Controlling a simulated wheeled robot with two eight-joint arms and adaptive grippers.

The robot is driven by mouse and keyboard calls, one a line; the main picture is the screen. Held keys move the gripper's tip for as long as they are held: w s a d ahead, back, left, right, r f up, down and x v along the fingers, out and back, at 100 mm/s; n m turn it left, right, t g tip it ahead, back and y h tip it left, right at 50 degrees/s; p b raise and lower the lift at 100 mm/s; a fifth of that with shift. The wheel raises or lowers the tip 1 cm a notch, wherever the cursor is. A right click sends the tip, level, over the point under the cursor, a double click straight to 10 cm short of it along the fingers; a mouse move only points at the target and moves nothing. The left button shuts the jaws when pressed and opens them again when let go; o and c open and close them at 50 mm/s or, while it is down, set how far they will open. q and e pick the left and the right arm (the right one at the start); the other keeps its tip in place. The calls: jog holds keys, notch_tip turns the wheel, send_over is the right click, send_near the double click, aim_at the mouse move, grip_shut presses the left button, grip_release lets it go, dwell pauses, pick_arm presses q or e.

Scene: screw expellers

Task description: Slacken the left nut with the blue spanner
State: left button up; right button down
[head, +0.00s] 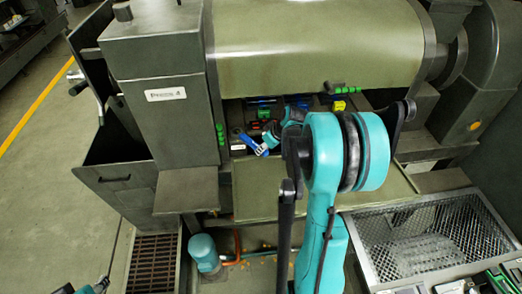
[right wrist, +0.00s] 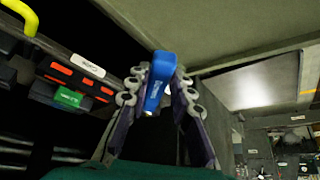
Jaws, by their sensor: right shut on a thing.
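The blue spanner (head: 252,145) shows in the head view in the opening under the green cover, left of my right gripper (head: 287,128). In the right wrist view the spanner (right wrist: 160,72) stands between the two fingers of my right gripper (right wrist: 157,95), which is shut on it. The spanner's far end is hard to make out. A green nut-like fitting (head: 220,135) sits on the edge of the grey housing, left of the spanner. I cannot tell whether the spanner touches any nut. A small part of my left gripper (head: 92,288) shows at the bottom left edge; its fingers are unclear.
Another green fitting (head: 336,89) is on the right under the cover (head: 315,45). Red, green and blue items lie inside the dark opening. A flat green panel (head: 258,190) lies below it. A mesh-covered bin (head: 430,235) is at the lower right.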

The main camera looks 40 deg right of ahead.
jog(key=shift+d, duration=0.2)
jog(key=shift+w+d+n+y+b, duration=0.15)
jog(key=shift+d+n+y, duration=0.1)
jog(key=shift+d+n, duration=0.25)
jog(key=shift+w+d+n+y+b, duration=0.15)
jog(key=shift+d+n+y, duration=0.1)
jog(key=shift+d+n, duration=0.25)
jog(key=shift+a, duration=0.15)
jog(key=shift+s+a+m+h, duration=0.2)
jog(key=shift+a+m+h, duration=0.1)
jog(key=shift+a+m, duration=0.3)
jog(key=shift+r, duration=0.25)
jog(key=shift+r+p, duration=1.4)
jog(key=shift+r, duration=0.45)
